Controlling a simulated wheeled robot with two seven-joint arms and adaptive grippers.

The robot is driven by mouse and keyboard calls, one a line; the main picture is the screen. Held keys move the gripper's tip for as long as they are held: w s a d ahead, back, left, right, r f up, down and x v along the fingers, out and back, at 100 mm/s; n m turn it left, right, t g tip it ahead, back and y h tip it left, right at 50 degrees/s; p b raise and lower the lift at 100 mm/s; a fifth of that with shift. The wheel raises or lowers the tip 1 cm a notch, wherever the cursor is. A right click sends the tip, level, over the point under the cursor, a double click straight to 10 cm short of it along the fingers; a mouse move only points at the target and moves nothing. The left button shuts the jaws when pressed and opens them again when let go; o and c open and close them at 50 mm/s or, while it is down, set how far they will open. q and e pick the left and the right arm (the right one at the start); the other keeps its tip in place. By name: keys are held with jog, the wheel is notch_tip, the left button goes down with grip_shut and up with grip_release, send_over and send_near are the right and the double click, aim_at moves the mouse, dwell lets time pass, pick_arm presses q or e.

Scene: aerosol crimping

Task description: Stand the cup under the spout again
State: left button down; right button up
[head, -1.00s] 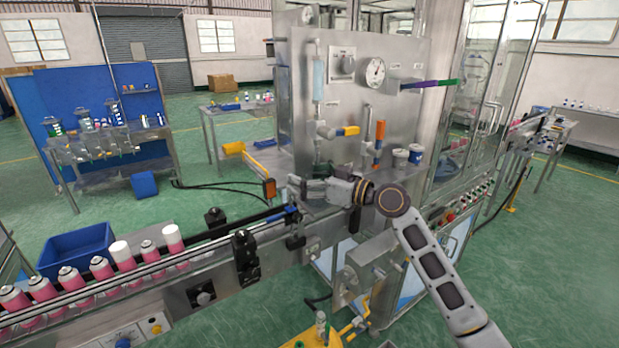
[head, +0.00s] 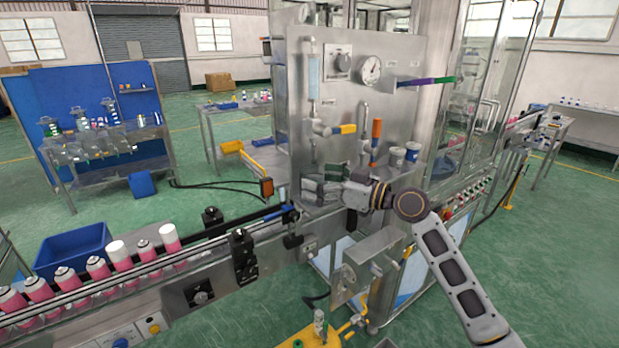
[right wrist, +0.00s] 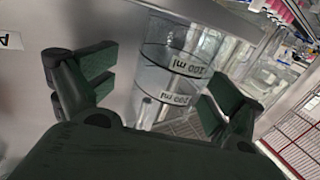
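I cannot make out the cup in the head view. My left gripper is not in view.
The steel panel (head: 345,100) rises behind the gripper. The conveyor (head: 185,265) with pink cans runs at left, near a blue crate (head: 72,248).

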jog(key=v, duration=0.8)
jog(key=shift+r, duration=0.1)
dwell(0.6)
